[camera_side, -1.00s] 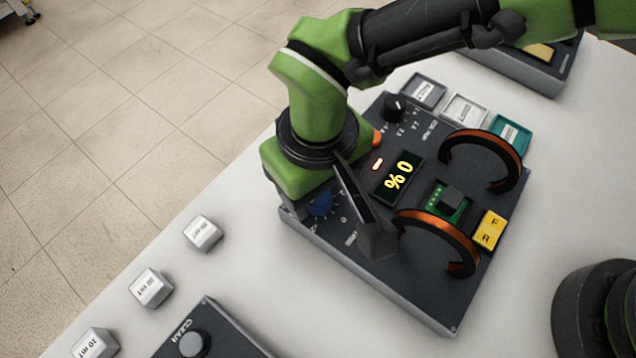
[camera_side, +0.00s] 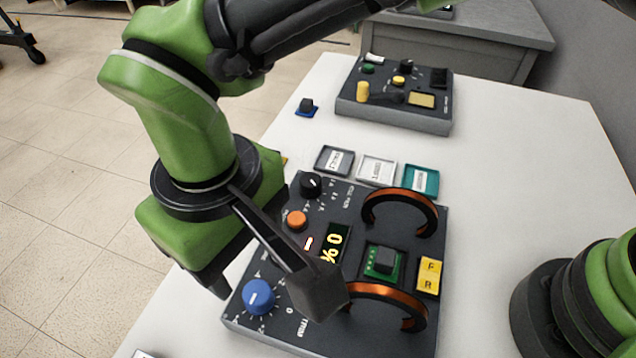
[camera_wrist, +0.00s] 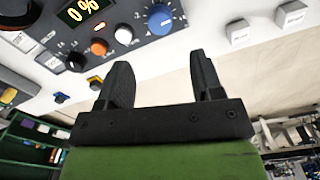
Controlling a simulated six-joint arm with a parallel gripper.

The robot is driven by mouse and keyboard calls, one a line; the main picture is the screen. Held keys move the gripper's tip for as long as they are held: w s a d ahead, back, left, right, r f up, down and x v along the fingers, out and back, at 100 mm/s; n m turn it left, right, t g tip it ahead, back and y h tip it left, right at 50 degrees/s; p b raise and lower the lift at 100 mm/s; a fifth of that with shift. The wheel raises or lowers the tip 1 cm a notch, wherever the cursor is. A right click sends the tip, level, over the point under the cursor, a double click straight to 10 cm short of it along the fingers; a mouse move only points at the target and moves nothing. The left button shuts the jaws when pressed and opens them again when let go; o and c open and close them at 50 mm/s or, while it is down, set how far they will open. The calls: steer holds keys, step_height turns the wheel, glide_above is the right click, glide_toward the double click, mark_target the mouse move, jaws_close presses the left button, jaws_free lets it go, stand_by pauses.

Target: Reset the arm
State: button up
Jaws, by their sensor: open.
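My gripper (camera_side: 213,283) hangs at the left edge of the coil panel (camera_side: 400,338) in the side view, where its fingers are only partly visible. In the wrist view my gripper (camera_wrist: 160,72) is open, with nothing between its two black fingers. A black bar with a block on its end reaches from my wrist across the panel and hides part of it. The panel has two copper coils (camera_side: 375,199), a yellow F/R switch (camera_side: 429,275), a blue knob (camera_side: 258,297), an orange button (camera_side: 297,220), a black knob (camera_side: 311,186) and a display (camera_side: 335,240) reading 0%.
Grey (camera_side: 334,160), white (camera_side: 376,170) and teal (camera_side: 421,181) trays lie behind the panel. A second control box (camera_side: 395,112) stands farther back. White cubes (camera_wrist: 238,32) sit at the upper right in the wrist view. Bench right of the panel's back is clear.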

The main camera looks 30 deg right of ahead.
steer(key=w+d+r+m+t+y, duration=0.1)
steer(key=w+d+r+m, duration=0.1)
steer(key=d+r, duration=0.65)
steer(key=w+d+r+m+t+y, duration=0.1)
steer(key=w+d+r+m+y, duration=0.15)
steer(key=d+r, duration=0.55)
steer(key=s+d+m+t+h, duration=0.1)
steer(key=s+d+m+t, duration=0.4)
steer(key=s+d, duration=0.7)
steer(key=d, duration=0.3)
steer(key=shift+d+r, duration=0.25)
steer(key=shift+d, duration=0.15)
steer(key=shift+s+m+h, duration=0.1)
steer(key=shift+m+h, duration=0.15)
stand_by(0.9)
